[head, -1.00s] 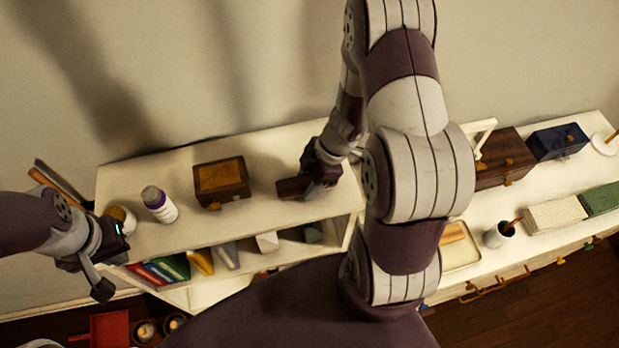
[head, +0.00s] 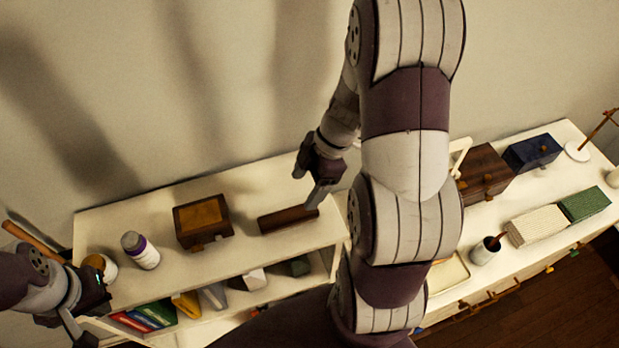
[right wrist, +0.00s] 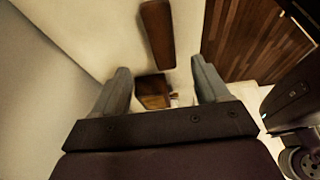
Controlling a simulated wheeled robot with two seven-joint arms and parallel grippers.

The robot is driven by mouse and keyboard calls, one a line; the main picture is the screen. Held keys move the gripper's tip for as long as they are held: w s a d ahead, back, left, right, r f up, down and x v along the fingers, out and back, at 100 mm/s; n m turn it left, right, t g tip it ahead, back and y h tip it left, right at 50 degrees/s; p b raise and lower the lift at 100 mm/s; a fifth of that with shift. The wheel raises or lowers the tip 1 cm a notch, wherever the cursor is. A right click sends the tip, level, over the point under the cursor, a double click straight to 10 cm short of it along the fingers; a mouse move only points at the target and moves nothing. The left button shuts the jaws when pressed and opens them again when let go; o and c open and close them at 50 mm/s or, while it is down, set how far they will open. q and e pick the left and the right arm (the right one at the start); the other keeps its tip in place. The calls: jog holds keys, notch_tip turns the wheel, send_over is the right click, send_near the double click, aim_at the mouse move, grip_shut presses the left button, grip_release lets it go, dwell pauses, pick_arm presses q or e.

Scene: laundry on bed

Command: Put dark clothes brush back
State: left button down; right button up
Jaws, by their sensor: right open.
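A dark brown clothes brush (head: 288,219) lies flat on top of the cream shelf (head: 250,253), right of a small wooden box. It also shows in the right wrist view (right wrist: 157,36), beyond the fingertips and apart from them. My right gripper (head: 310,188) is just above and behind the brush's right end in the head view. In the right wrist view my right gripper (right wrist: 162,80) has its fingers wide apart with nothing held between them. My left gripper (head: 85,312) is at the lower left, by the shelf's left end; its fingers are too unclear to judge.
The small wooden box (head: 202,221) and a white bottle with a purple band (head: 141,250) stand on the shelf top. On the right, a dark wooden box (head: 484,173), blue box (head: 531,151) and cup (head: 485,250) stand on another surface.

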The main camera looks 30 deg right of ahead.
jog(key=w+r+m+t+h, duration=0.3)
jog(key=w+r+m+t, duration=0.25)
jog(key=w, duration=0.35)
jog(key=s+a+f+m+g, duration=0.1)
jog(key=s+a+m+g, duration=0.1)
jog(key=s, duration=0.4)
jog(key=s+a+f+m+g+h, duration=0.1)
jog(key=s+a+m+g, duration=0.2)
jog(key=s+m, duration=0.3)
jog(key=shift+s+a+m, duration=0.15)
jog(key=shift+a+m, duration=0.6)
jog(key=shift+a, duration=0.15)
